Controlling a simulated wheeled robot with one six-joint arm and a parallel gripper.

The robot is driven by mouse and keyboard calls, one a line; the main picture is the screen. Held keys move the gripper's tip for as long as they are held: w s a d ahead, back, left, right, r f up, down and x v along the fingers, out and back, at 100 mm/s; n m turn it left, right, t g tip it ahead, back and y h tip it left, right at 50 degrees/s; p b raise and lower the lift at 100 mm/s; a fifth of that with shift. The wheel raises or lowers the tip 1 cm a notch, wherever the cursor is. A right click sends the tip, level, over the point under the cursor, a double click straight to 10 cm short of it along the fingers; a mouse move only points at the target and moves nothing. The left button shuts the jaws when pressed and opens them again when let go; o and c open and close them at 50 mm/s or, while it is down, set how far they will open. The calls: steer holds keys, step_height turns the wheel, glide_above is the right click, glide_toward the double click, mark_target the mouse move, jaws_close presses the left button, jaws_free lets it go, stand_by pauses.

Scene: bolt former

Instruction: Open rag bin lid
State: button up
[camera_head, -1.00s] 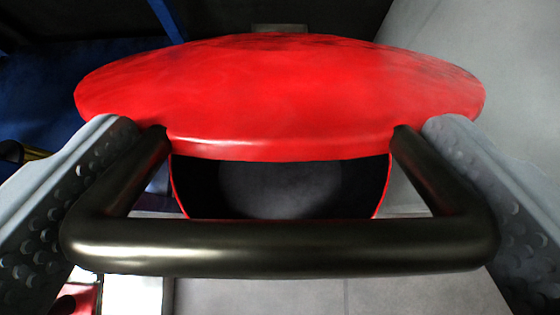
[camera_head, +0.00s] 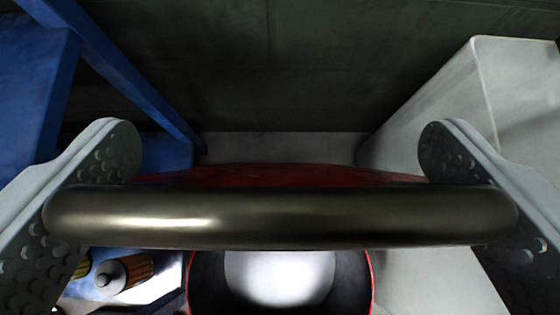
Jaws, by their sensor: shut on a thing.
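My gripper (camera_head: 280,195) has its two grey perforated fingers at the left and right of the view. It is shut on the dark metal handle (camera_head: 280,217) of the rag bin lid, a thick bar across the picture. The red lid (camera_head: 290,174) shows only as a thin dark-red strip above the bar, seen nearly edge-on. Most of the lid is hidden behind the handle. Below the bar, the open mouth of the rag bin (camera_head: 369,280) shows its red rim, dark inner wall and a bright floor.
A blue frame (camera_head: 120,75) stands at the left. A light grey cabinet or box (camera_head: 440,100) stands at the right. A dark wall (camera_head: 280,60) is behind. At lower left are cylindrical parts (camera_head: 125,273) on a light surface.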

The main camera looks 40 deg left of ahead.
steer(key=shift+w+a, duration=0.1)
steer(key=shift+w, duration=0.05)
steer(key=o, duration=1.1)
steer(key=shift+c, duration=0.2)
steer(key=v, duration=1.7)
steer(key=shift+r, duration=0.15)
